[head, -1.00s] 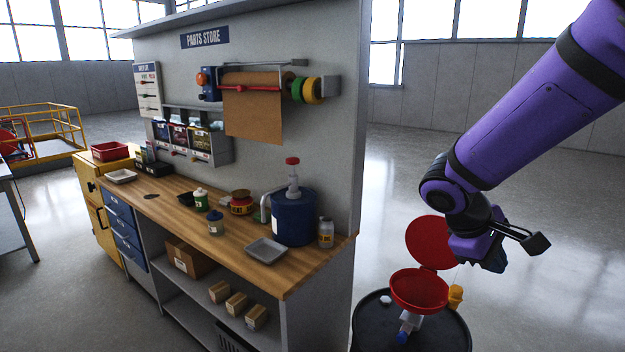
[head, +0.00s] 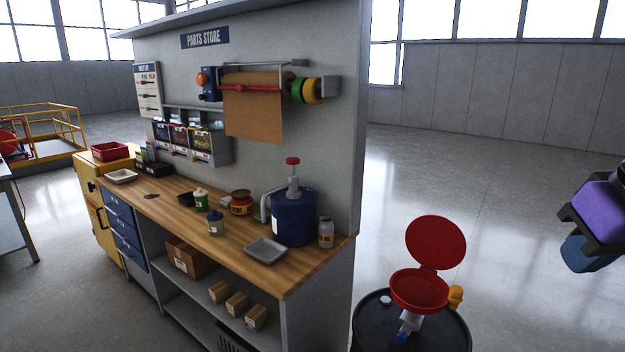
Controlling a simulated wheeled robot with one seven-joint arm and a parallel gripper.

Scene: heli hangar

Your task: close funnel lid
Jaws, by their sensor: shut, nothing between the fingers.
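The red funnel (head: 419,290) sits on top of a dark drum (head: 440,337) at the lower right of the head view. Its round red lid (head: 436,243) is open and stands raised behind the bowl, leaning a little to the right. The inside of the funnel bowl is exposed. My gripper (head: 584,256) is at the right edge of the picture, well to the right of the lid and apart from it. It is shut and empty, and part of my arm is cut off by the picture edge.
A workbench (head: 285,283) with a wood top stands left of the drum, holding a blue pump container (head: 294,218), a grey tray (head: 266,251) and small bottles. A yellow fitting (head: 455,296) sits beside the funnel on the drum. The floor right of the drum is clear.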

